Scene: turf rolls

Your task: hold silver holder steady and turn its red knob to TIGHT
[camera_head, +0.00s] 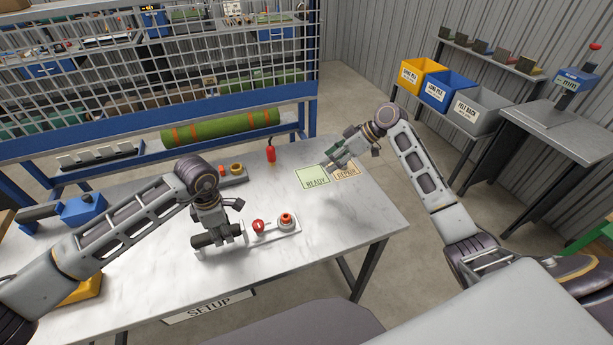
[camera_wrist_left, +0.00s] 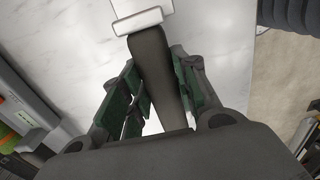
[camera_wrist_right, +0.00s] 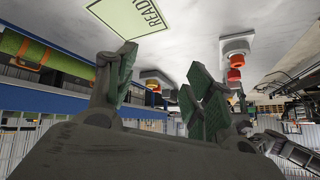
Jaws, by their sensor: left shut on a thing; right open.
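The silver holder (camera_head: 262,238) lies on the table, with a dark handle (camera_head: 205,240) at its left end. Its plate carries a small red part (camera_head: 259,226) and a red-orange knob (camera_head: 286,218) on a pale round base. My left gripper (camera_head: 222,236) is shut on the dark handle, which runs between its fingers in the left wrist view (camera_wrist_left: 155,75). My right gripper (camera_head: 338,162) is open and empty, above the table's far right part, apart from the holder. In the right wrist view a red knob (camera_wrist_right: 236,60) shows beyond its fingers. No TIGHT mark is readable.
A green READY card (camera_head: 312,178) and an orange REPAIR card (camera_head: 346,170) lie near my right gripper. A red upright object (camera_head: 271,153) and a grey block with rings (camera_head: 234,178) stand behind the holder. The table (camera_head: 340,225) is clear right of the holder.

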